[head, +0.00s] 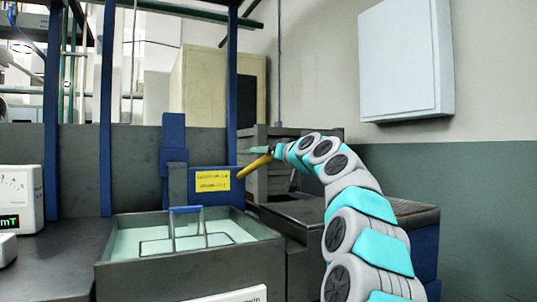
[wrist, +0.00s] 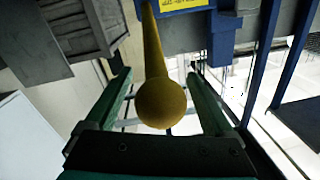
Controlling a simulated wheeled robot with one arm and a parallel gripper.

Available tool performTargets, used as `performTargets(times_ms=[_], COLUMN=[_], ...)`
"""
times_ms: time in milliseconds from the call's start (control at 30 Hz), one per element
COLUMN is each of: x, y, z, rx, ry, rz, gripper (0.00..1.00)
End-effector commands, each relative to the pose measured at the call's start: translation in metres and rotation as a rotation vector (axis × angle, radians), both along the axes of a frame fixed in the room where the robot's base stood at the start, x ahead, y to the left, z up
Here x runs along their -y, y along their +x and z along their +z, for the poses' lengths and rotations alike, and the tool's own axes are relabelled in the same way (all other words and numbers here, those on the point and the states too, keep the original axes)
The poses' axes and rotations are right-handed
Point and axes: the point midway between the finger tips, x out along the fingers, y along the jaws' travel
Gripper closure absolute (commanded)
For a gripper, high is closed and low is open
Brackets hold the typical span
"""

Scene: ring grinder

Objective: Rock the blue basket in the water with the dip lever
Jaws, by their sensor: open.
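The dip lever (head: 255,166) is a yellow rod that rises to the right from the blue box behind the tank. In the wrist view its round yellow knob (wrist: 161,104) is large and close. My gripper (head: 276,149) is at the lever's upper end. In the wrist view my gripper (wrist: 158,75) is open, with one green finger on each side of the lever and visible gaps between. The basket's blue handle (head: 185,209) stands above the pale water (head: 130,242). Its thin wire frame (head: 205,234) shows at the surface; the lower part is hidden.
The grey tank (head: 190,270) stands at front centre. The blue box (head: 216,185) carries a yellow label. Blue posts (head: 106,110) rise behind the bench. A dark grey slatted stack (head: 275,180) is behind my arm. A white instrument (head: 22,195) stands at left.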

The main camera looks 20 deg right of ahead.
Motion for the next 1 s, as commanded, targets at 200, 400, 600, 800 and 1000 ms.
performTargets(times_ms=[200,400,600,800,1000], x=[-0.0002,-0.0003,-0.0003,-0.0002,-0.0002], y=[-0.0003,-0.0004,-0.0005,-0.0006,-0.0007], z=[0.0005,0.0005,0.0005,0.0006,0.0007], rx=[0.001,0.0,0.0,0.0,0.001], ry=[0.0,0.0,0.0,0.0,0.0], rz=[0.001,0.001,0.001,0.001,0.001], gripper=[0.15,0.37,0.59,0.82,1.0])
